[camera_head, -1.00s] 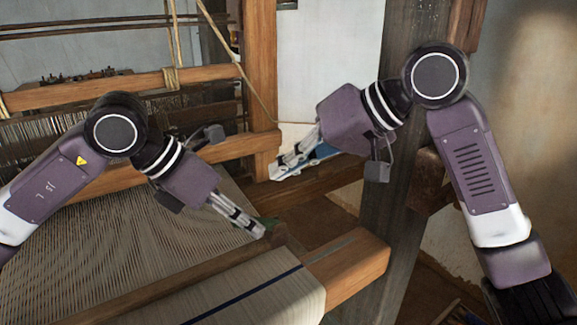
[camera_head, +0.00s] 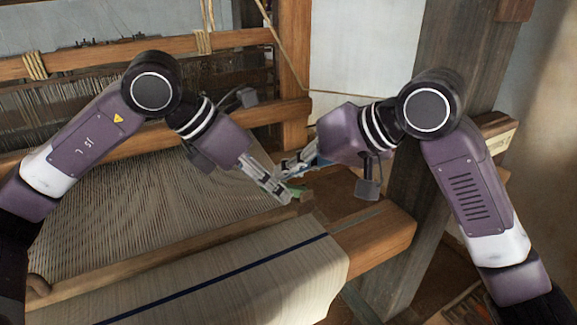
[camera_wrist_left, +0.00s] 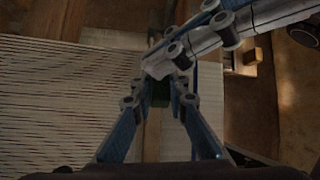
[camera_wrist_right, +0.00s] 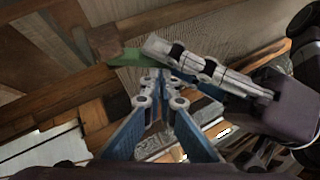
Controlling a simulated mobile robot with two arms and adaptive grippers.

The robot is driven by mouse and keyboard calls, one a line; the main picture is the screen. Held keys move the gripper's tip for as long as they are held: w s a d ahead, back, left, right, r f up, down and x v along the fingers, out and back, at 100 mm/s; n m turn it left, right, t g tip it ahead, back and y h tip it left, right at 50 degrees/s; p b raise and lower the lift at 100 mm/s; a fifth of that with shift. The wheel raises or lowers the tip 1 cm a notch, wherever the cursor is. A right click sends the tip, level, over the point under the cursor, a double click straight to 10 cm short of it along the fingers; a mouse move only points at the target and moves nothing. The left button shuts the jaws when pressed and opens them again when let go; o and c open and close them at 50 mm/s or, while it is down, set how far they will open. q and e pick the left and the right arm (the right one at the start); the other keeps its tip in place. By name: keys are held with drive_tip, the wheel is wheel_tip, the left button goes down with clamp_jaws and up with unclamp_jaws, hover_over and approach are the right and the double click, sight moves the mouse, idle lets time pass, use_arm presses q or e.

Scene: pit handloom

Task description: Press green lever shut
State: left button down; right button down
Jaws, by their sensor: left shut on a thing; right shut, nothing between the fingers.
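The green lever (camera_head: 301,191) is small and mostly hidden behind my left gripper's fingertips, at the right end of the cloth beam. It shows as a green piece in the right wrist view (camera_wrist_right: 124,58) and as a dark green patch in the left wrist view (camera_wrist_left: 159,96). My left gripper (camera_head: 282,194) is shut on it. My right gripper (camera_head: 288,167) is shut and empty, just above and behind the left fingertips. The right fingers (camera_wrist_left: 170,62) cross close over the left ones in the left wrist view. I cannot tell the lever's angle.
The wooden cloth beam (camera_head: 372,237) with pale cloth (camera_head: 290,270) and a blue stripe lies in front. Warp threads (camera_head: 130,205) stretch to the left. A dark upright post (camera_head: 440,120) stands close behind my right arm. The two grippers have little room between them.

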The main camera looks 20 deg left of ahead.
use_arm(q)
drive_tip(key=shift+r, duration=0.1)
drive_tip(key=shift+d, duration=0.1)
drive_tip(key=c, duration=1.9)
unclamp_jaws()
drive_tip(key=shift+w, duration=0.1)
